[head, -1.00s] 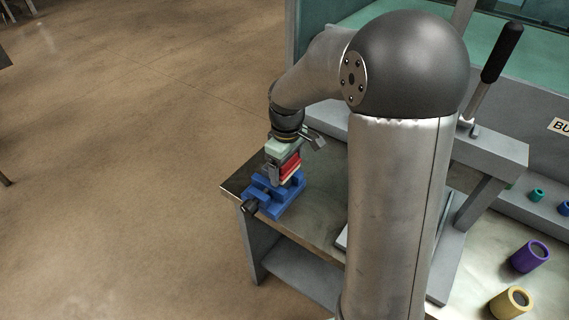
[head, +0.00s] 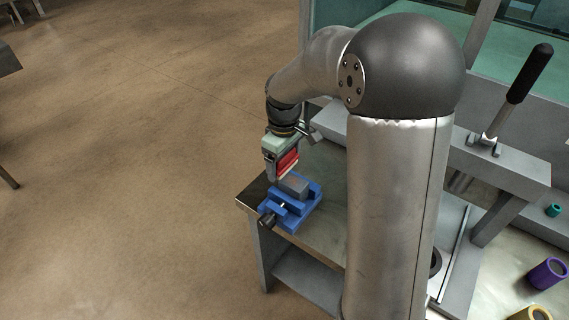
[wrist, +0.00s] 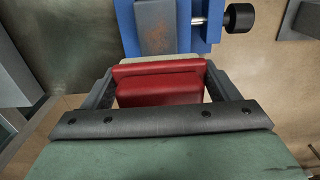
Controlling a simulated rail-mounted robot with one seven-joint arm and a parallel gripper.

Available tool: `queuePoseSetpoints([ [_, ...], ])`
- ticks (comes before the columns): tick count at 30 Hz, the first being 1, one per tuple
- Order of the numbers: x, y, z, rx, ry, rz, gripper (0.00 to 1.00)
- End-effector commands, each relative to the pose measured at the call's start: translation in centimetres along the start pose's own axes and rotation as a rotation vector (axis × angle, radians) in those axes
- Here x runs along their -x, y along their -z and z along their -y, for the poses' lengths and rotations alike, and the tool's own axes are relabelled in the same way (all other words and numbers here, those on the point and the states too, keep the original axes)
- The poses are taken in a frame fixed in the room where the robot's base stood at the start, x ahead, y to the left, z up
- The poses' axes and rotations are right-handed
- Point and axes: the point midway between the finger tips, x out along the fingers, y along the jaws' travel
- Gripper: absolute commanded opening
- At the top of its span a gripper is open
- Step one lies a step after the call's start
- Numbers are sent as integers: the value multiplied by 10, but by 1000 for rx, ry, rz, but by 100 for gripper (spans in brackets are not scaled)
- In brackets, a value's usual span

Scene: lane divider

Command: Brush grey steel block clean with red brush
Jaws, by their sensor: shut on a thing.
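My gripper (wrist: 160,92) is shut on the red brush (wrist: 160,83), which also shows in the head view (head: 287,162). The brush has a pale bristle edge at its far side in the wrist view. The grey steel block (wrist: 156,25) sits between the jaws of a blue vise and shows brownish marks on its top. In the head view the block (head: 294,185) lies just below the brush, and the brush appears lifted clear of it. Part of the block is cut off by the wrist view's top edge.
The blue vise (head: 291,206) stands near the left corner of the bench (head: 322,228), with its black handle knob (wrist: 240,18) at one side. A lever with a black grip (head: 530,72) rises at the right. Purple (head: 547,273) and yellow (head: 530,313) cylinders stand at lower right.

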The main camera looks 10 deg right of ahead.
Motion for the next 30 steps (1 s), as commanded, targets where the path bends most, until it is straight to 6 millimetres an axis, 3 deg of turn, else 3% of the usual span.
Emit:
queuePoseSetpoints([
  [15,49,1,1,3,0,0,60],
  [30,53,1,1,3,1,0,60],
])
